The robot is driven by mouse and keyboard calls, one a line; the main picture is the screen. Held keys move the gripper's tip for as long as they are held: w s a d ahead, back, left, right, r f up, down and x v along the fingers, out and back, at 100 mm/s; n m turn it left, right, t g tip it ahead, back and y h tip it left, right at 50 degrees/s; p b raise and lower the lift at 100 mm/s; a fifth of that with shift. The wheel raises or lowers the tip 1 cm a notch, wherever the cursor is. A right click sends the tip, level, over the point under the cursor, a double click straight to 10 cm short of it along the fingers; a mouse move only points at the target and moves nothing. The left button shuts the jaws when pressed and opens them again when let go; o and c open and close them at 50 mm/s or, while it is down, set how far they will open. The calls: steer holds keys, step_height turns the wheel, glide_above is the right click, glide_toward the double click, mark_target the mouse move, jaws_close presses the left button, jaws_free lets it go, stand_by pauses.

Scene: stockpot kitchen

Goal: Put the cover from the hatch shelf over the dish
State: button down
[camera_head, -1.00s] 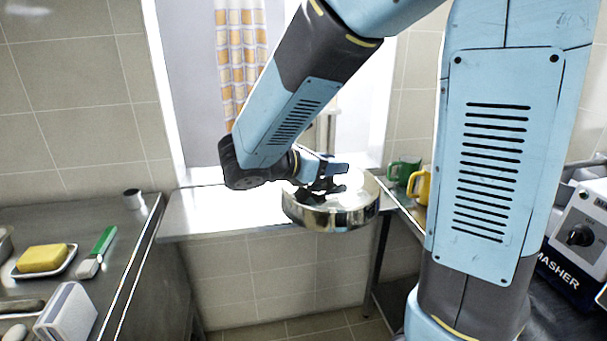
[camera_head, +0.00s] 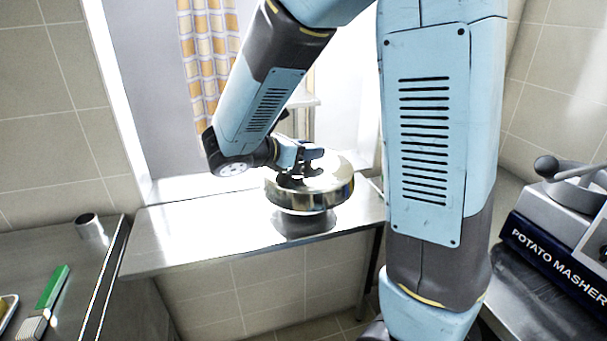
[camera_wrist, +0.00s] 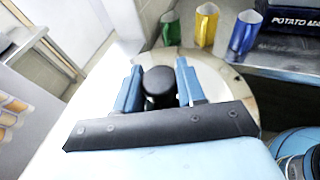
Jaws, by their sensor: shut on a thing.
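The cover (camera_head: 335,190) is a round, shiny metal lid with a black knob, which shows in the wrist view (camera_wrist: 158,84). My gripper (camera_head: 308,160) is shut on the knob, with one blue finger on each side of it in the wrist view (camera_wrist: 159,92). The cover hangs about level above the right part of the steel hatch shelf (camera_head: 185,238). A grey round shape (camera_head: 305,224) shows just below the cover; I cannot tell whether it is a reflection or a separate thing. I cannot make out the dish in either view.
A steel counter with a metal cup (camera_head: 91,230) and a green-handled brush (camera_head: 52,288) is at left. A potato masher (camera_head: 560,250) stands at right. My arm blocks part of the head view.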

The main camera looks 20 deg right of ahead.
steer(key=w, duration=0.1)
steer(key=w+f, duration=0.1)
steer(key=w, duration=0.1)
steer(key=w+f, duration=0.1)
steer(key=w, duration=0.1)
steer(key=shift+d+f, duration=0.2)
steer(key=shift+d, duration=0.2)
steer(key=shift+w+d+f, duration=0.2)
steer(key=shift+w+f, duration=0.5)
steer(key=shift+f, duration=0.75)
steer(key=shift+w+d+f, duration=0.15)
steer(key=shift+w+f, duration=0.55)
steer(key=shift+f, duration=0.7)
steer(key=shift+w+d+f, duration=0.2)
steer(key=shift+w+f, duration=0.5)
steer(key=shift+f, duration=0.75)
steer(key=shift+f, duration=0.6)
steer(key=c, duration=0.7)
jaws_free()
steer(key=shift+o, duration=0.2)
